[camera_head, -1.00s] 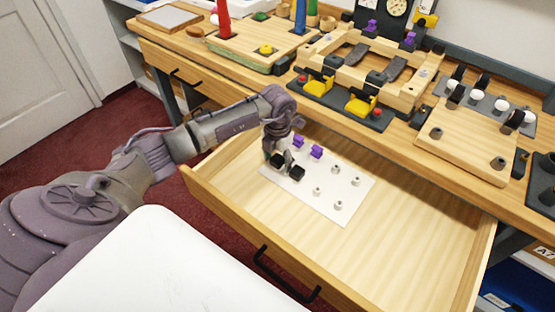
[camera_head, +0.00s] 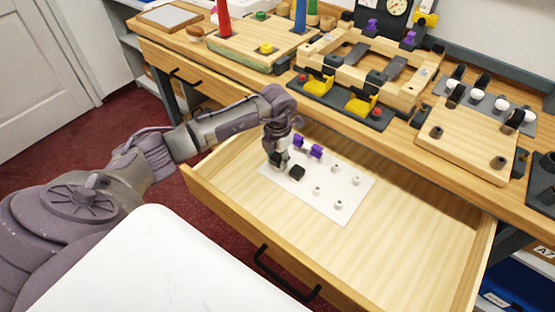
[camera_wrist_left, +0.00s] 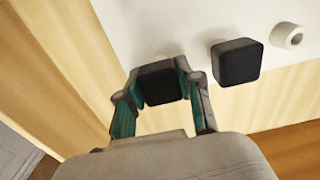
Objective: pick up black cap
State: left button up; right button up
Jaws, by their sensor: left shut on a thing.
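My left gripper (camera_head: 277,162) reaches down into the open drawer over the left end of a white sheet (camera_head: 330,205). In the left wrist view its two fingers (camera_wrist_left: 160,90) are shut on a black cap (camera_wrist_left: 158,84), one finger on each side. I cannot tell whether this cap still touches the sheet. A second black cap (camera_head: 297,173) stands on the sheet just right of the gripper; it also shows in the left wrist view (camera_wrist_left: 236,62). In the head view the held cap is mostly hidden by the fingers. My right gripper is not in view.
The drawer's (camera_head: 410,240) right part is bare. Its front wall (camera_head: 225,222) is near the arm. The bench above carries a yellow-and-black fixture (camera_head: 340,100) and wooden boards.

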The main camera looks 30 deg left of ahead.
aim_at(278, 156)
pick_arm(q)
notch_tip(278, 156, up, 3)
jog(key=shift+r, duration=0.2)
jog(key=d+r+b, duration=0.1)
jog(key=d+r, duration=0.6)
jog(key=d, duration=0.4)
jog(key=shift+d+r+b, duration=0.2)
jog(key=shift+d+b, duration=0.1)
jog(key=shift+d, duration=0.05)
jog(key=shift+s, duration=0.1)
